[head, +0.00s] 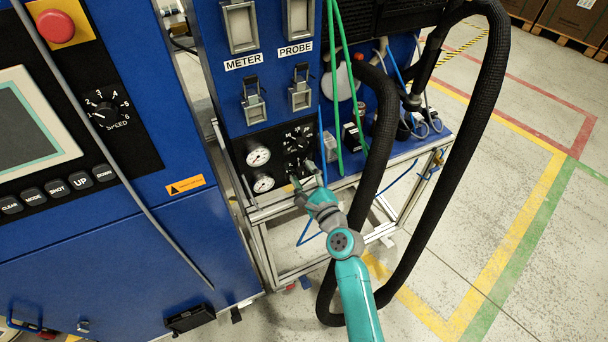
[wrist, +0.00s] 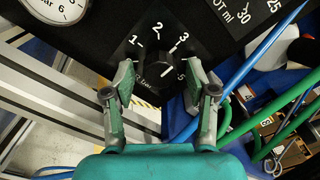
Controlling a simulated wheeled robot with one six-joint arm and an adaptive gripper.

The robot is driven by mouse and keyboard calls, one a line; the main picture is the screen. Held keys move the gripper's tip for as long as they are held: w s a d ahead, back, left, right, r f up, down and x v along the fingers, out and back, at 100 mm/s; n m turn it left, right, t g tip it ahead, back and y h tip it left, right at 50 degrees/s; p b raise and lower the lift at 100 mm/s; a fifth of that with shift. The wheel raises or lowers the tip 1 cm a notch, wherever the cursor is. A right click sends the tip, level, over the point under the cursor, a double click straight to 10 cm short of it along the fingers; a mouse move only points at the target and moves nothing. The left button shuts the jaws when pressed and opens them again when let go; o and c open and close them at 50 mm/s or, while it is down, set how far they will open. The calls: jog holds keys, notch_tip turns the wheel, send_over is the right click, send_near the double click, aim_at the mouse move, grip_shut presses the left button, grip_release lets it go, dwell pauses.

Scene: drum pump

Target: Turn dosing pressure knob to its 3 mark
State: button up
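In the wrist view, the dosing pressure knob (wrist: 154,66) is a round black knob on a black plate, with white marks 1, 2 and 3 around its upper side. A pale line on it seems to point to the lower right, but its exact setting is hard to read. My gripper (wrist: 159,78) is open, with one green-grey finger on each side of the knob's lower part. I cannot tell whether the fingers touch it. In the head view, my gripper (head: 305,177) reaches the lower part of the black panel (head: 279,148), and the knob is largely hidden there.
Two round gauges (head: 258,153) sit left on the panel. A second dial (wrist: 256,14) is at the upper right of the wrist view. Blue and green hoses (wrist: 262,60) run close to the right finger. A thick black hose (head: 377,145) loops beside my arm.

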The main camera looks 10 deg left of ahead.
jog(key=v, duration=1.2)
dwell(0.6)
jog(key=s+d+f+n+h, duration=0.35)
jog(key=s+d, duration=0.35)
jog(key=s, duration=0.4)
jog(key=s+d+f+n+h, duration=0.3)
jog(key=s+d+n+h, duration=0.15)
jog(key=s+d, duration=0.5)
jog(key=s+d+r+n+h, duration=0.1)
jog(key=s+r+n, duration=0.4)
jog(key=s, duration=0.5)
jog(key=s+d+r+n+h, duration=0.1)
jog(key=s+r+n, duration=0.4)
jog(key=s, duration=0.5)
jog(key=shift+d+n, duration=0.65)
jog(key=shift+n, duration=0.55)
